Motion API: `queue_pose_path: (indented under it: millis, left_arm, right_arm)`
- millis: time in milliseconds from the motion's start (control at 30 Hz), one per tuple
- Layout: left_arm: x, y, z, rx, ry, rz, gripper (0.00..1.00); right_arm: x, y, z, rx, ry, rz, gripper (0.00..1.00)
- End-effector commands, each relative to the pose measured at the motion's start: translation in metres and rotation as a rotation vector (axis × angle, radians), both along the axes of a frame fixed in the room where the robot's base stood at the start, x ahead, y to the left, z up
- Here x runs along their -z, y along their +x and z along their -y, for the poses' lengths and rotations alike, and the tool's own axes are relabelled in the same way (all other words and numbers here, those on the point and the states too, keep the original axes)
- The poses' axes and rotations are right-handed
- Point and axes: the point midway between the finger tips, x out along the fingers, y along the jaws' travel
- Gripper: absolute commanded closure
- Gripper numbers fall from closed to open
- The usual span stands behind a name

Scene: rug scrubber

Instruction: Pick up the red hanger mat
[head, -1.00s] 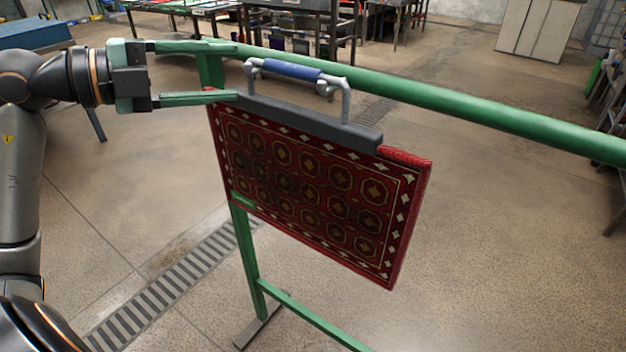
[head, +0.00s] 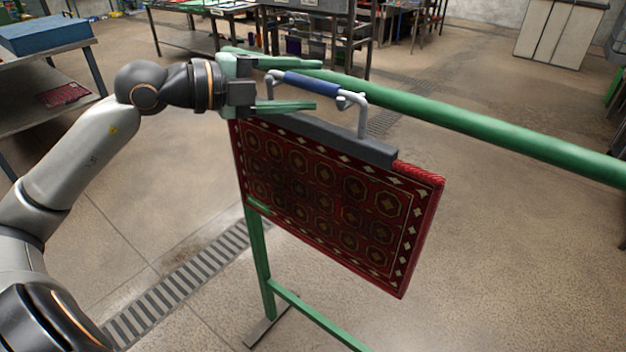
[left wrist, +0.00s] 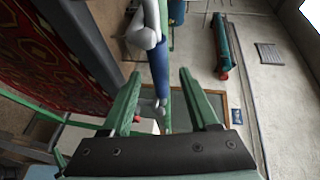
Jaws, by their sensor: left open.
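The red hanger mat (head: 335,200) is a dark red patterned rug clamped under a grey bar (head: 330,138). It hangs at the green rail, slightly tilted in the picture. A grey handle with a blue grip (head: 312,87) rises from the bar. My left gripper (head: 318,85) is open, with one finger on each side of the handle's near end in the head view. In the left wrist view the blue grip (left wrist: 158,68) appears between the open fingers (left wrist: 160,73), and the mat (left wrist: 45,55) is at left. Contact cannot be told. My right gripper is out of view.
The green rail (head: 480,123) runs past the mat to the right, with a green post (head: 258,250) below. A table (head: 45,65) with a blue box (head: 45,35) stands at left. Racks and benches stand at the back. The floor around the frame is mostly clear.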

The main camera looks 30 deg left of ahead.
Motion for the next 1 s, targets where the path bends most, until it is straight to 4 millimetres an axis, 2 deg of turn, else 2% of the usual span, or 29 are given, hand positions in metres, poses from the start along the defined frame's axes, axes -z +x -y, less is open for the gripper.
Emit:
queue_pose_path:
  millis: [133, 300, 667, 1000]
  left_arm:
    - [-0.001, 0.011, 0.006, 0.0, 0.0, 0.001, 0.39]
    - [0.002, 0.019, 0.011, 0.0, 0.0, 0.001, 0.39]
    - [0.004, 0.021, 0.012, 0.0, 0.001, 0.001, 0.4]
    - [0.004, 0.021, 0.013, 0.0, 0.0, 0.0, 0.79]
  right_arm:
    - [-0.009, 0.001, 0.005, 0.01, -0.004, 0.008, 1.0]
    - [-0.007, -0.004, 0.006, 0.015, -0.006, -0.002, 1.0]
    - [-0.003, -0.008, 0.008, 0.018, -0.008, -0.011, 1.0]
    - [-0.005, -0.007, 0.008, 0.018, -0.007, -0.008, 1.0]
